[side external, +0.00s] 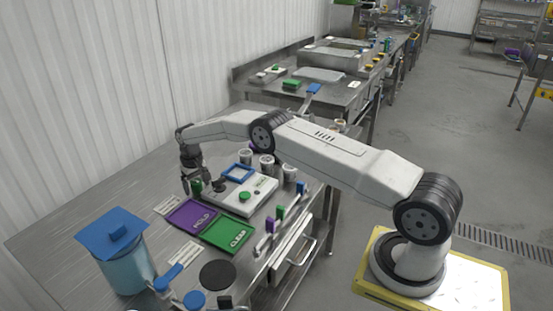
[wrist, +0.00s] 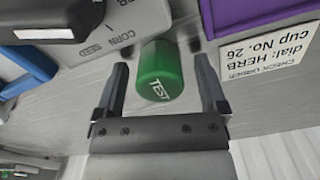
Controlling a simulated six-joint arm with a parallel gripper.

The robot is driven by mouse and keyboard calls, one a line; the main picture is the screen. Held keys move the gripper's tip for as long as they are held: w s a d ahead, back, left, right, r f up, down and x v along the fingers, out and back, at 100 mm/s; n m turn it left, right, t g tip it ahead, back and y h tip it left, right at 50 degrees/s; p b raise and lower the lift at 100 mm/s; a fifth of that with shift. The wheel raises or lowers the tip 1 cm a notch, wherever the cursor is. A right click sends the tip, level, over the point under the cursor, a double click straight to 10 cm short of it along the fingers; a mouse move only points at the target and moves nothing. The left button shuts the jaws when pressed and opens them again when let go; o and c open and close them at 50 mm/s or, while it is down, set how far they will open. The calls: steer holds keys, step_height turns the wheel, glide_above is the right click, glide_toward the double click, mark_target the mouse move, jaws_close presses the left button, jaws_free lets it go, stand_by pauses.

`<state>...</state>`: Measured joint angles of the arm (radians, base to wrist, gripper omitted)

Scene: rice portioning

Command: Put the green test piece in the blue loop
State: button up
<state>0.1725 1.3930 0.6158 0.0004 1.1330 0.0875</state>
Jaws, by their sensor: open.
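The green test piece (wrist: 159,72) is a short green cylinder marked TEST. In the wrist view it lies between the two open fingers of my gripper (wrist: 165,92), with a gap on each side. In the side view the green piece (side external: 196,186) shows just under my gripper (side external: 191,183), at the left of the white device. The blue loop (side external: 238,172) is a blue square frame behind the white device. A blue edge, likely the loop (wrist: 32,62), shows at the left of the wrist view.
The white device (side external: 256,190) with a green button stands right of my gripper. A purple HOLD tray (side external: 192,216) and a green tray (side external: 228,234) lie in front. White cups (side external: 267,163) stand behind the device. A blue-lidded container (side external: 125,265) stands front left. The table's left side is clear.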

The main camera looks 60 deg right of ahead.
mark_target(196, 184)
steer(key=shift+r, duration=0.15)
step_height(196, 184, up, 12)
stand_by(0.6)
stand_by(0.3)
steer(key=s+a+r, duration=0.2)
steer(key=s+a, duration=0.1)
steer(key=s, duration=0.3)
steer(key=s+a+r+n+t, duration=0.1)
steer(key=s+a+r, duration=0.1)
steer(key=s+a, duration=0.2)
steer(key=s, duration=0.3)
steer(key=shift+s+n, duration=0.25)
steer(key=shift+n, duration=0.05)
steer(key=shift+o, duration=0.3)
steer(key=s+a+f, duration=0.1)
steer(key=s+a, duration=0.1)
steer(key=s, duration=0.8)
steer(key=s+a+f+n+t, duration=0.1)
steer(key=s+a, duration=0.1)
steer(key=s, duration=0.9)
steer(key=shift+s+t, duration=0.2)
steer(key=shift+t, duration=0.1)
steer(key=shift+o, duration=0.2)
